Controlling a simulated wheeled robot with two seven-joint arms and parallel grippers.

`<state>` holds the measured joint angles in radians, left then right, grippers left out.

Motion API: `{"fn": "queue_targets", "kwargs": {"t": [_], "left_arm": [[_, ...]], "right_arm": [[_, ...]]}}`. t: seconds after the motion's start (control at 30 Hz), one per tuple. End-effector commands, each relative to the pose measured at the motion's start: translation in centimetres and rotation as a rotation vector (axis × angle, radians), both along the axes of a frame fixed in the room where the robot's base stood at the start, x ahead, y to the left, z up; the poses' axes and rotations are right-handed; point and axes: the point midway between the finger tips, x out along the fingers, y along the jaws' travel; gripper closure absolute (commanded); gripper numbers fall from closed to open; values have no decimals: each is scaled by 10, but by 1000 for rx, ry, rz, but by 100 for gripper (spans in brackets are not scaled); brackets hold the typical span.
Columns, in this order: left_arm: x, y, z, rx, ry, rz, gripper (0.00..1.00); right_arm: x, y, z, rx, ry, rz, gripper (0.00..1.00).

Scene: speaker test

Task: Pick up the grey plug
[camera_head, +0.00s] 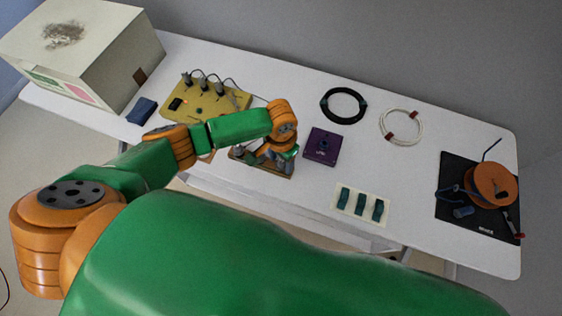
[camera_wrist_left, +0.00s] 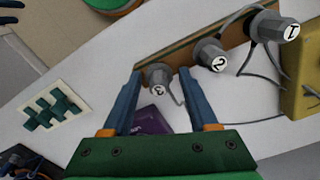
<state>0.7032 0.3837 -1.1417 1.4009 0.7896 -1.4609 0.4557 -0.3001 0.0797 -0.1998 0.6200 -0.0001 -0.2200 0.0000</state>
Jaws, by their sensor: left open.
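In the left wrist view, grey plugs marked 1 (camera_wrist_left: 278,27), 2 (camera_wrist_left: 212,55) and 3 (camera_wrist_left: 158,77) stand along a wooden rack (camera_wrist_left: 178,50), with grey cords. My left gripper (camera_wrist_left: 161,72) is open, its blue fingers on either side of plug 3 in the picture. Nothing is gripped; I cannot tell whether a finger touches the plug. In the head view my left gripper (camera_head: 281,153) is over the wooden rack (camera_head: 287,173), and the arm hides most of the rack and its plugs.
A purple box (camera_head: 321,146) stands right of the rack. A yellow panel (camera_head: 226,106) with dark plugs and cables lies to the left. Black (camera_head: 343,105) and white (camera_head: 401,127) cable coils, a card with teal pieces (camera_head: 351,214) and a black mat (camera_head: 459,169) lie rightward.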

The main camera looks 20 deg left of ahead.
Motion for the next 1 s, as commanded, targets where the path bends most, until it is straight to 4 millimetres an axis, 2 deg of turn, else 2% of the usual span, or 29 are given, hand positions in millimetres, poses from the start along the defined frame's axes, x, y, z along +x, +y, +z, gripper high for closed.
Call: {"fn": "queue_targets", "kwargs": {"t": [0.13, 0.17, 0.37, 0.4, 0.67, 0.77, 0.9, 1.0], "left_arm": [[0, 0, 0, 0, 0, -1, 41], [0, 0, 0, 0, 0, -1, 43], [0, 0, 0, -1, 0, -1, 97], [0, 0, 0, -1, 0, -1, 100], [0, 0, 1, -1, 0, -1, 100], [0, -1, 8, -2, 0, -1, 100], [1, -1, 33, -3, -2, -1, 100], [-16, -12, 57, -6, -2, -8, 100]], "right_arm": [[0, 0, 0, 0, 0, 0, 50], [0, 0, 0, 0, 0, 0, 50], [0, 0, 0, 0, 0, 0, 50], [0, 0, 0, 0, 0, 0, 50], [0, 0, 0, 0, 0, 0, 50], [0, 0, 2, 0, 0, 0, 50], [0, 0, 8, 0, 0, 0, 50], [0, 0, 13, 0, 0, 0, 50]]}}
